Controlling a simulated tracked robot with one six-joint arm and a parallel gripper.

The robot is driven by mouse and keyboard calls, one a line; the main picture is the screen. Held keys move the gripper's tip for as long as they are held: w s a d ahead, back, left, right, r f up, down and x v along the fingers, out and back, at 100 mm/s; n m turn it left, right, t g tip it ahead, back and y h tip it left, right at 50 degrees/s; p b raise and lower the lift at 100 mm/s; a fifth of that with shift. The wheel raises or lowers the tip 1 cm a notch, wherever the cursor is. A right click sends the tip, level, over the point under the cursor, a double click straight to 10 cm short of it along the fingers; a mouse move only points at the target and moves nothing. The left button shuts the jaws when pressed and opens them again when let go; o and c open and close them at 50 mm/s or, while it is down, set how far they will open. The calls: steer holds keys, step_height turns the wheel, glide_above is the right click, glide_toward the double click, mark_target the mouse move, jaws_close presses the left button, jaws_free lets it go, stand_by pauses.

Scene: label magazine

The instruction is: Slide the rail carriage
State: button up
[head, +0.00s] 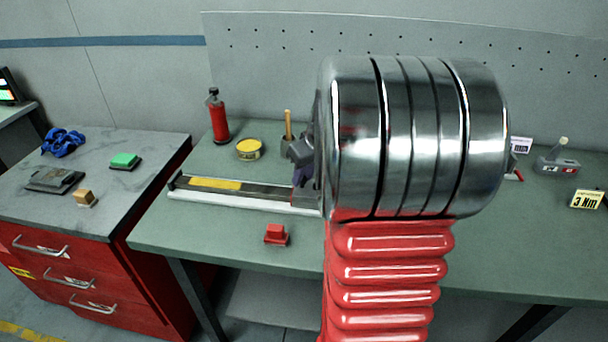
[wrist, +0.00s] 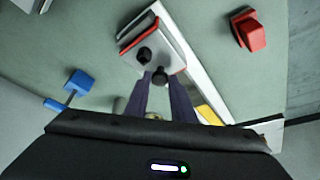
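The rail (head: 262,197) lies along the front part of the green bench, with a yellow section (head: 216,184) near its left end. In the wrist view the carriage (wrist: 157,41), a pale block with a red edge and dark knobs, sits on the rail (wrist: 192,62), apart from the yellow section (wrist: 208,115). In the head view my arm hides most of the carriage. My gripper (wrist: 161,84) has its two purple fingers apart, close to the nearer black knob (wrist: 160,76). Whether they touch it is unclear. The gripper (head: 302,172) is partly hidden in the head view.
A red block (head: 276,235) lies in front of the rail. A red bottle (head: 219,118) and yellow tin (head: 249,149) stand behind it. A blue tool (wrist: 78,82) lies beside the rail in the wrist view. A red drawer cabinet (head: 90,275) stands at left.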

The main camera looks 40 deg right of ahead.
jaws_close()
stand_by(0.4)
